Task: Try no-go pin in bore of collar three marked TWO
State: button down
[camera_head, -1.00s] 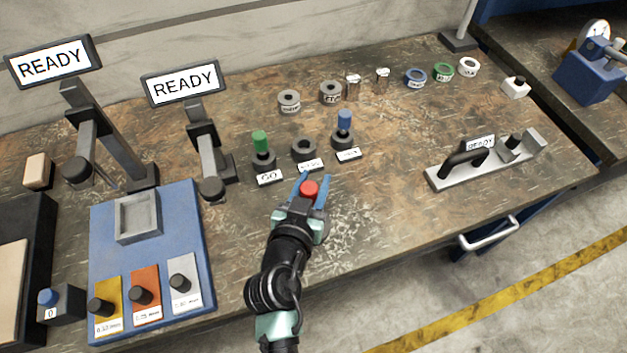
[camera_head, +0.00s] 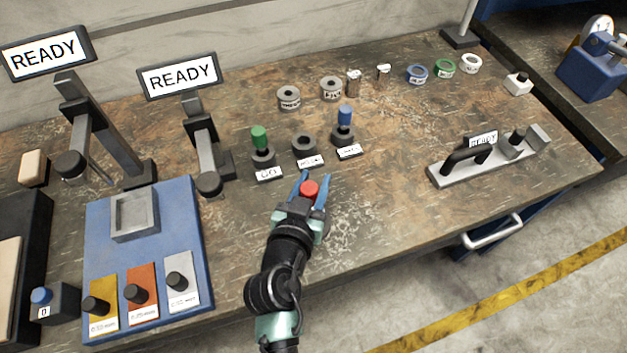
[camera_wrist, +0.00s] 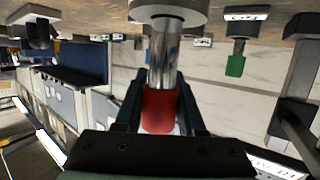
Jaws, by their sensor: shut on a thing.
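My gripper (camera_head: 313,190) is shut on the red handle of the no-go pin (camera_head: 309,187), over the front middle of the bench. In the wrist view, which is upside down, the red handle (camera_wrist: 160,109) sits between the fingers and its bright steel shaft (camera_wrist: 164,55) reaches to a pale grey ring (camera_wrist: 194,12). The shaft's tip overlaps the ring's dark bore; I cannot tell how far it is in. The ring shows no readable mark and is hidden in the head view. Two grey collars (camera_head: 289,98) (camera_head: 330,88) stand farther back, their labels unclear.
Behind the gripper stand a green pin (camera_head: 259,138) in its holder, an empty holder (camera_head: 304,146) and a blue pin (camera_head: 344,116) in its holder. A blue tray (camera_head: 195,225) lies left. A grey fixture with a black handle (camera_head: 465,160) lies right. Bench right of the gripper is clear.

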jog(key=shift+f+b, duration=1.2)
jog(key=shift+b, duration=0.1)
jog(key=shift+r, duration=0.15)
dwell(1.0)
jog(key=shift+r+p, duration=1.55)
jog(key=shift+r, duration=0.35)
notch_tip(320, 180, up, 5)
jog(key=p, duration=0.4)
